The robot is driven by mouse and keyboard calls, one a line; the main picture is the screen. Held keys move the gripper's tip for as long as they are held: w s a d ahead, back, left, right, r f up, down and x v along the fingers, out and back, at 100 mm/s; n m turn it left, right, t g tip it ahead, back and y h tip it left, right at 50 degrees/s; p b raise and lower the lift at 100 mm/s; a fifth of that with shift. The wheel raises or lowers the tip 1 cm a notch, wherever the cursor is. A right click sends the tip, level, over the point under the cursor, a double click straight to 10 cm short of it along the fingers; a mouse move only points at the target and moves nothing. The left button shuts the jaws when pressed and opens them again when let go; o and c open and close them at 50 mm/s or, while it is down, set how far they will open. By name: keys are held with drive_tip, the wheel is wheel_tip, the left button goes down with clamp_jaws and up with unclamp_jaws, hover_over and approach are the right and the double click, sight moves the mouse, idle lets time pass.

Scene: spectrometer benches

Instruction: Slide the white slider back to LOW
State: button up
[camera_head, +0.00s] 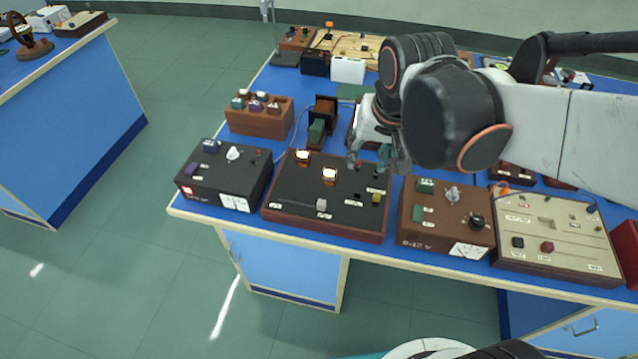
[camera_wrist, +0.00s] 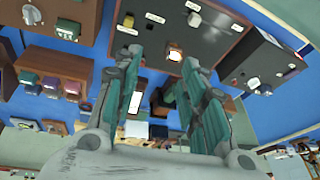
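A small white slider block (camera_head: 321,204) stands near the front edge of the black-topped wooden box (camera_head: 290,196), between small labels too small to read. It also seems to show near the top of the wrist view (camera_wrist: 194,20). My gripper (camera_head: 378,160) hangs above and behind the box's right rear part, apart from the slider. In the wrist view my gripper (camera_wrist: 160,65) has its two green-padded fingers well apart, with nothing between them. The fingertips are partly hidden by my wrist in the head view.
A wooden block with coloured pieces (camera_head: 259,117) stands behind. Blue bench shows in narrow gaps.

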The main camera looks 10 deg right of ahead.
sight(321, 202)
drive_tip(key=w+a+f+m+g+p, duration=0.2)
drive_tip(key=w+a+f+g, duration=0.1)
drive_tip(key=w+a+f, duration=0.4)
drive_tip(key=shift+g, duration=0.4)
drive_tip(key=f+b, duration=0.1)
drive_tip(key=f, duration=0.3)
drive_tip(key=s+a+f+b, duration=0.1)
drive_tip(key=f+b, duration=0.1)
drive_tip(key=f, duration=0.2)
drive_tip(key=s+f+b, duration=0.1)
drive_tip(key=f+b, duration=0.1)
drive_tip(key=f, duration=0.3)
drive_tip(key=shift+s+a, duration=0.25)
drive_tip(key=shift+c, duration=0.5)
clamp_jaws()
